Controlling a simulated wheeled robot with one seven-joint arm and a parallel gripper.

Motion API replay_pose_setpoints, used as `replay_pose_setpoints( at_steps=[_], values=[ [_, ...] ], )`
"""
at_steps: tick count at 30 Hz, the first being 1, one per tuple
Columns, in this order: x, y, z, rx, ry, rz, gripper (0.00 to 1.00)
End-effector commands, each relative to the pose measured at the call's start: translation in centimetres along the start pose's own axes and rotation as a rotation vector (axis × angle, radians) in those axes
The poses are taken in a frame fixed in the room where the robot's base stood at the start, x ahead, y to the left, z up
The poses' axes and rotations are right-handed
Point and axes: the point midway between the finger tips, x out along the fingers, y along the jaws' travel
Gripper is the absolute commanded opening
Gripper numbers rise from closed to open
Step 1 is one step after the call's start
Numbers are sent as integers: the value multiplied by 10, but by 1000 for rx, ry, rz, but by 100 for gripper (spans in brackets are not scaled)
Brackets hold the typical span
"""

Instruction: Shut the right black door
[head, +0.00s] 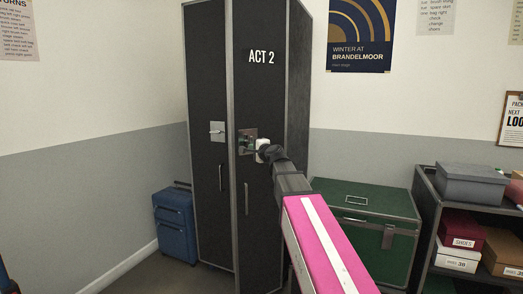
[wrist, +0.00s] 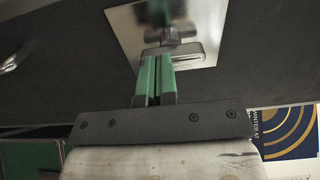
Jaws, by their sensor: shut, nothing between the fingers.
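The right black door (head: 262,95) bears the sign "ACT 2" and has a grey metal edge. Its free left edge seems to stand forward of the left black door (head: 208,90), so it looks ajar; how far is hard to judge. My gripper (head: 249,145) is at the right door's metal latch plate, partly covering it. In the wrist view, my green fingers (wrist: 158,60) are together and empty, with their tips at the knob on the latch plate (wrist: 125,25). Whether they touch it is unclear. A long vertical handle (head: 246,198) is lower on the right door.
A blue suitcase (head: 175,228) stands left of the wardrobe. A green trunk (head: 362,205) stands to its right, behind my arm. A dark shelf (head: 426,225) with boxes is at the far right. A latch (head: 217,128) projects from the left door.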

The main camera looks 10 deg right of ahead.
Motion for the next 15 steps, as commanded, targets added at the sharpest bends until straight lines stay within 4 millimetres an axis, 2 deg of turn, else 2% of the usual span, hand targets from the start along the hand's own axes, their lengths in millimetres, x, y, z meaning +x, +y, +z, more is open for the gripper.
replay_pose_setpoints(
  at_steps=[6,15],
  values=[
    [18,0,6,0,70,0,0],
    [43,0,10,1,68,1,0]
  ],
)
